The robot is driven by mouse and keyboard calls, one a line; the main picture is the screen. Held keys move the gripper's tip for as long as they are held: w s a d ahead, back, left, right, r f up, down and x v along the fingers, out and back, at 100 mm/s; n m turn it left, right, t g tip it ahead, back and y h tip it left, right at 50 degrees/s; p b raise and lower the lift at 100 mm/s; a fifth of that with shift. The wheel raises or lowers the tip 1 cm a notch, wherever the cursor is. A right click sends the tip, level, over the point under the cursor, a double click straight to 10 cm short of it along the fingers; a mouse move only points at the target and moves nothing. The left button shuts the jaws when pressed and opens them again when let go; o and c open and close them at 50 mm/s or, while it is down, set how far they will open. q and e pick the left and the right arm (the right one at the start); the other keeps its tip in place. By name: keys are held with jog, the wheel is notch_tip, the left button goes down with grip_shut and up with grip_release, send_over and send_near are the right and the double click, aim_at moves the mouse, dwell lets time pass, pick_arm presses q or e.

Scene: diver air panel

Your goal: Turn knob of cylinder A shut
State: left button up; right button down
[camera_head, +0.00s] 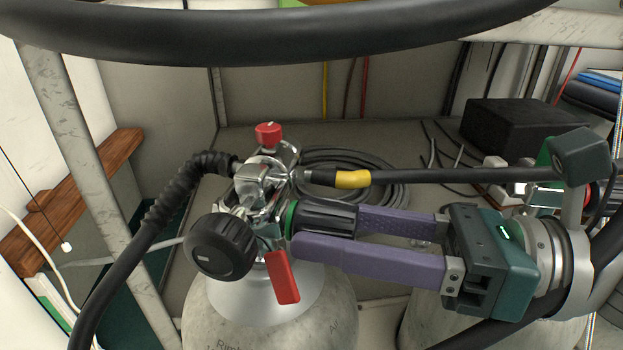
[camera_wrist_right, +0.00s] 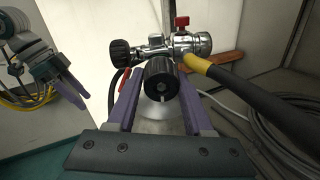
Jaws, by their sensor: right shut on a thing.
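A pale grey cylinder (camera_head: 225,318) stands at the lower middle of the head view, its printed lettering only partly readable; I see no letter A on it. Its chrome valve (camera_head: 262,180) carries a black ribbed knob (camera_head: 325,218) with a green ring, pointing right. My right gripper (camera_head: 318,228) comes in from the right, with its purple fingers shut on this knob, one on each side. The right wrist view shows the knob (camera_wrist_right: 161,80) end-on between the fingers. My left gripper (camera_wrist_right: 72,92) shows only in that view, at the left, apart from the valve; its jaw opening is unclear.
A second black knob (camera_head: 222,247) and a red tag (camera_head: 282,277) sit at the valve's front left, a red knob (camera_head: 268,133) on top. A yellow-banded hose (camera_head: 353,179) runs right, just above my right gripper. A thick black hose (camera_head: 270,38) crosses the top.

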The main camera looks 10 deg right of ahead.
jog(key=shift+m, duration=0.3)
jog(key=m+p, duration=0.1)
jog(key=m, duration=0.2)
jog(key=shift+r, duration=0.1)
jog(key=shift+m+p, duration=0.8)
jog(key=shift+m, duration=0.8)
jog(key=shift+c, duration=1.5)
grip_release()
jog(key=shift+s, duration=0.1)
jog(key=v, duration=1)
jog(key=shift+c, duration=0.2)
